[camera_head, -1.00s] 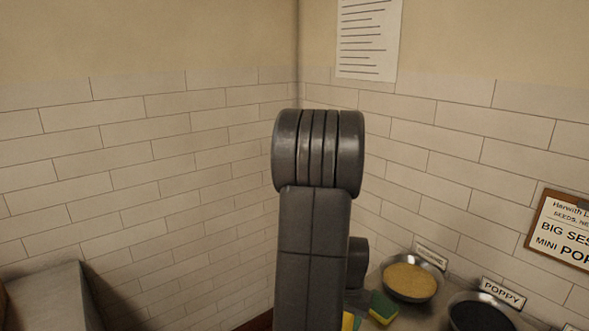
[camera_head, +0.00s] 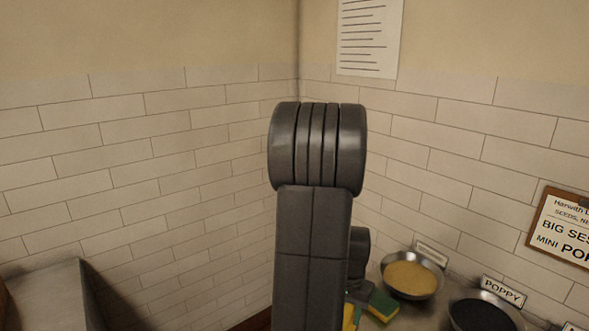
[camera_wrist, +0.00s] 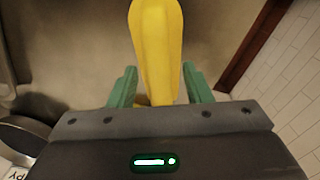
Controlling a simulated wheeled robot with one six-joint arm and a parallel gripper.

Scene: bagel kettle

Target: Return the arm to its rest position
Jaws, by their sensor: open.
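A long yellow object (camera_wrist: 157,45) shows between and beyond the fingers, running up out of the picture. Gaps show on both sides of it, and I cannot tell how far beyond the fingertips it is.
A bowl of tan seeds (camera_head: 411,276) and a dark bowl (camera_head: 482,315) by a POPPY sign (camera_head: 503,291) stand right of my arm. Tiled walls meet behind. A grey block (camera_head: 48,295) is lower left.

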